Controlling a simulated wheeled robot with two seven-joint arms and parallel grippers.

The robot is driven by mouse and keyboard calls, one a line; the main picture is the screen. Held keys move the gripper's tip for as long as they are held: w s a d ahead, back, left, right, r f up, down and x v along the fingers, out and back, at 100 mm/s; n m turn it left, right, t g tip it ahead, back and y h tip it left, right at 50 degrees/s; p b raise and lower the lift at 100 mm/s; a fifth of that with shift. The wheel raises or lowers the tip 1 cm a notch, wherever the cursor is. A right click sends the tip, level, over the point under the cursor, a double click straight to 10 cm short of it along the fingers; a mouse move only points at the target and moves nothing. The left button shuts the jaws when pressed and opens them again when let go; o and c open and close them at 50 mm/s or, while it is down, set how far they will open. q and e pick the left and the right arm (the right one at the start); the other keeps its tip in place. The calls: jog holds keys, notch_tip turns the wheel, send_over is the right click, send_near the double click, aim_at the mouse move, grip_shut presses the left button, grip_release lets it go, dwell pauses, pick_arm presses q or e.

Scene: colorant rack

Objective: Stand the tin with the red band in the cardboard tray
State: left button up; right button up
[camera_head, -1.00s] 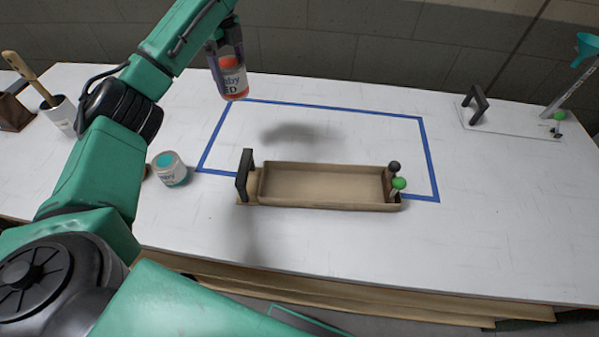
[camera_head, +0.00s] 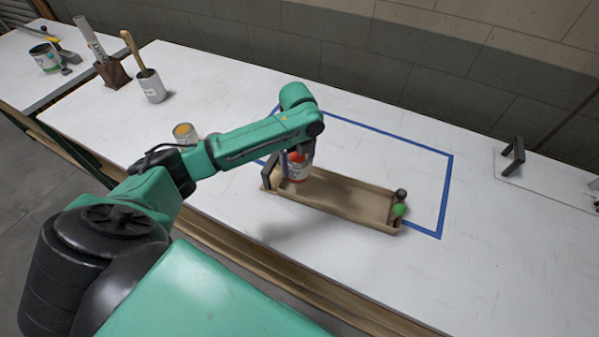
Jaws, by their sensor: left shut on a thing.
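The tin with the red band (camera_head: 298,169) is upright at the left end of the cardboard tray (camera_head: 345,199). My left gripper (camera_head: 297,158) is shut on it from above. The tin's lower part shows against the tray's inside; I cannot tell whether it touches the tray floor. The tray lies on the white table, with a dark handle (camera_head: 270,171) at its left end and a green knob (camera_head: 399,210) and a black knob at its right end. The rest of the tray looks empty. My right gripper is not in view.
A tin with an orange-yellow top (camera_head: 185,133) stands left of the tray, behind my left arm. A white pot with a brush (camera_head: 151,87) and a brown holder (camera_head: 112,74) stand farther left. Blue tape (camera_head: 446,185) outlines an area around the tray. The table to the right is mostly clear.

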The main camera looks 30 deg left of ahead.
aim_at(298, 174)
pick_arm(q)
notch_tip(298, 174, down, 6)
jog(key=shift+w+r+p, duration=0.1)
jog(key=shift+p, duration=0.2)
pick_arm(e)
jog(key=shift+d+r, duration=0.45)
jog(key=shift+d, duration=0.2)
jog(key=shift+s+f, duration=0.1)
pick_arm(q)
jog(key=o, duration=1.4)
jog(key=shift+r, duration=0.1)
notch_tip(298, 174, up, 11)
jog(key=shift+f+b, duration=0.1)
jog(key=shift+b, duration=0.85)
jog(key=shift+r, duration=0.6)
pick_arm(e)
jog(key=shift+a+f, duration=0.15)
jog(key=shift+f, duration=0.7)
